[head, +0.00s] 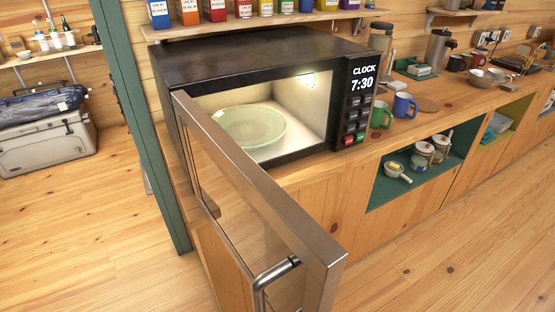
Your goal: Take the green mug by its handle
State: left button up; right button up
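The green mug (380,115) stands on the wooden counter, just right of the microwave's control panel. Its left side is close to or partly behind the microwave's edge. Which way its handle points is too small to tell surely. A blue mug (404,105) stands right beside it, to its right. Neither of my grippers shows in the head view.
The black microwave (262,55) has its door (270,215) swung wide open toward me, with a pale plate (250,126) inside. Bowls (488,79), a flask (438,50) and other items stand farther right on the counter (448,92). Open shelves below hold jars (422,155). The floor at right is clear.

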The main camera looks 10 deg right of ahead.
aim_at(380, 110)
jog(key=i+l+u, duration=0.1)
jog(key=l, duration=0.35)
jog(key=i+l+u, duration=0.1)
jog(key=l, duration=0.3)
jog(key=i+l+u, duration=0.15)
jog(key=l, duration=0.3)
